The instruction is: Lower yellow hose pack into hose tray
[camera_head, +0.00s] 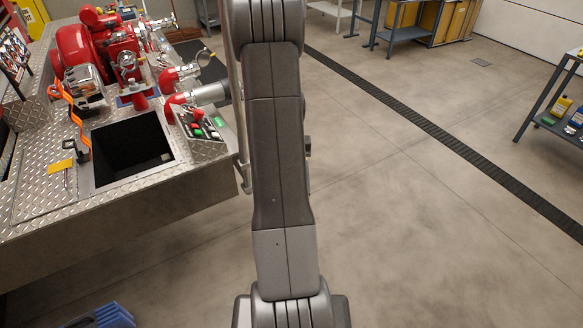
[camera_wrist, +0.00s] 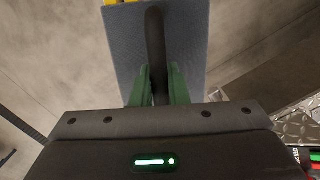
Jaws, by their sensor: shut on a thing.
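In the wrist view my gripper (camera_wrist: 158,74) has its green fingers shut on a dark, curved handle. Behind the handle is a blue-grey flat panel (camera_wrist: 195,50). A small strip of yellow (camera_wrist: 110,2) shows at the panel's upper left edge, so this looks like the yellow hose pack, mostly out of frame. In the head view a dark rectangular recess (camera_head: 130,147) with a metal rim sits in the diamond-plate deck; I cannot tell if it is the hose tray. My gripper and its load do not show in the head view, where my arm fills the middle.
The diamond-plate bumper (camera_head: 40,200) carries a red pump (camera_head: 105,45), pipe fittings and a control box (camera_head: 200,130) beside the recess. A small yellow tag (camera_head: 60,166) lies left of it. A blue object (camera_head: 105,317) is at bottom left.

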